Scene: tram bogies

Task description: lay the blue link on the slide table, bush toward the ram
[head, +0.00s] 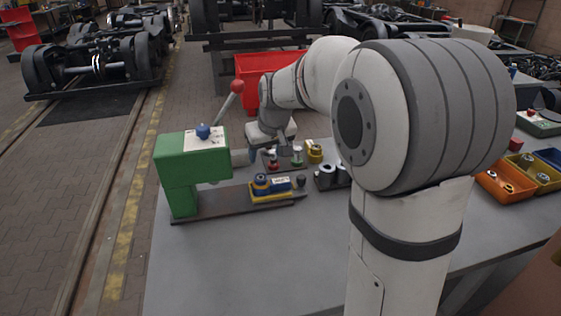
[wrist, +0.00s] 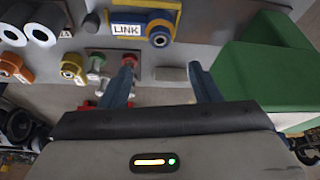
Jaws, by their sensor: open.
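The blue link (head: 280,184), with a white label, lies on the slide table (head: 235,204) in front of the green press. Its round bush end (head: 261,179) points left, toward the press, and has yellow around it. In the wrist view the link (wrist: 127,17) reads LINK, with the bush (wrist: 159,33) at its right end. The ram (head: 240,157) is a grey cylinder projecting right from the press, above the slide table. My gripper (wrist: 163,80) is open and empty, apart from the link. In the head view my gripper (head: 271,152) is behind the link, its fingertips partly hidden.
The green press (head: 178,160) has a red-knobbed lever (head: 237,87). Behind the slide table stand small red (head: 273,164), green (head: 297,155) and yellow (head: 314,152) parts. Grey rollers (head: 326,175) sit to the right. Bins (head: 505,186) line the right side. The bench front is clear.

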